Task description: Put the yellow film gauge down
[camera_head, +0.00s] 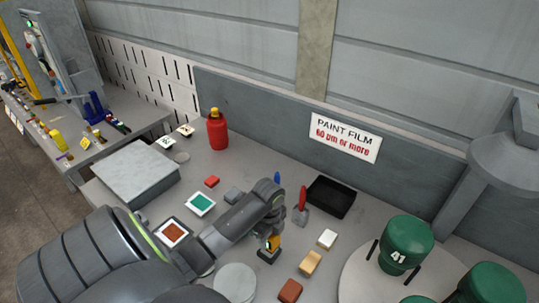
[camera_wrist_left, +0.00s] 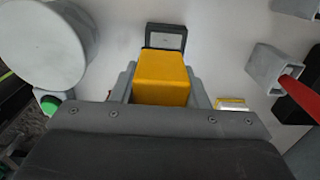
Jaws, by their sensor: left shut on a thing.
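The yellow film gauge (camera_wrist_left: 162,78) is a yellow block with a dark-framed grey end piece (camera_wrist_left: 166,37). My left gripper (camera_wrist_left: 160,90) is shut on it, with a finger on each side, in the left wrist view. In the head view the gauge (camera_head: 272,242) shows as a small yellow patch at the end of my left arm, low over the grey table (camera_head: 330,258). I cannot tell whether it touches the table. My right gripper is in neither view.
A pale round disc (camera_head: 236,281) lies left of the gauge. White, tan and brown blocks (camera_head: 310,262) lie to its right. A black tray (camera_head: 331,196) and a red-handled tool (camera_head: 301,207) are behind. Green cylinders (camera_head: 407,243) stand at the right.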

